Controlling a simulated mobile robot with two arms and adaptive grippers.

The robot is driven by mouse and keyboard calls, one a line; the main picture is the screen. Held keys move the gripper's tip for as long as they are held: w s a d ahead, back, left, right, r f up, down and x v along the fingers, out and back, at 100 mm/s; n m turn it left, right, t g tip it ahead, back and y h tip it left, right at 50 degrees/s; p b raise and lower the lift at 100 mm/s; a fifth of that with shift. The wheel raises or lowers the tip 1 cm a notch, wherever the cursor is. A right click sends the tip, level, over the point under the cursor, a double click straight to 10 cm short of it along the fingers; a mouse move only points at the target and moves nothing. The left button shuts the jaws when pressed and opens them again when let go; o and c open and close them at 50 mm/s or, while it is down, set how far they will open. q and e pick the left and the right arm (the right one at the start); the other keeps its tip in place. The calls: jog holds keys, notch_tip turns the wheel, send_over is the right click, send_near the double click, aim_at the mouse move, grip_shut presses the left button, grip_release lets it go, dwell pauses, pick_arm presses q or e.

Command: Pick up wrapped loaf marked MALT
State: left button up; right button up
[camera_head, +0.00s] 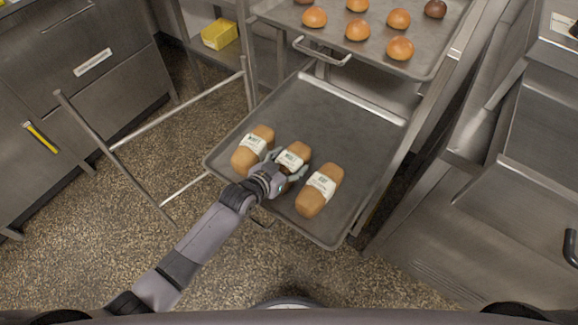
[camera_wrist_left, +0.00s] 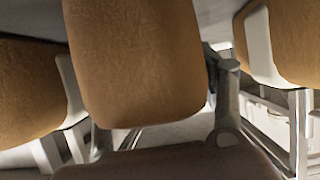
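Three wrapped brown loaves with white label bands lie in a row on a grey metal tray (camera_head: 325,120): the left loaf (camera_head: 244,161), the middle loaf (camera_head: 302,150) and the right loaf (camera_head: 311,204). The label print is too small to read surely, so I cannot tell which says MALT. My left gripper (camera_head: 285,165) is over the middle loaf, with a finger on each side of it. In the left wrist view the middle loaf (camera_wrist_left: 135,60) fills the space between the fingers; whether they press on it is unclear. My right gripper is not in view.
A higher tray (camera_head: 330,30) of round buns (camera_head: 357,30) sits above the back of the loaf tray, in a metal rack. A yellow box (camera_head: 219,34) stands on a shelf behind. Metal rails (camera_head: 180,124) are to the left. Steel equipment (camera_head: 500,200) is close on the right.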

pick_arm(q)
jog(key=c, duration=0.9)
jog(key=shift+r, duration=0.1)
jog(key=shift+c, duration=0.2)
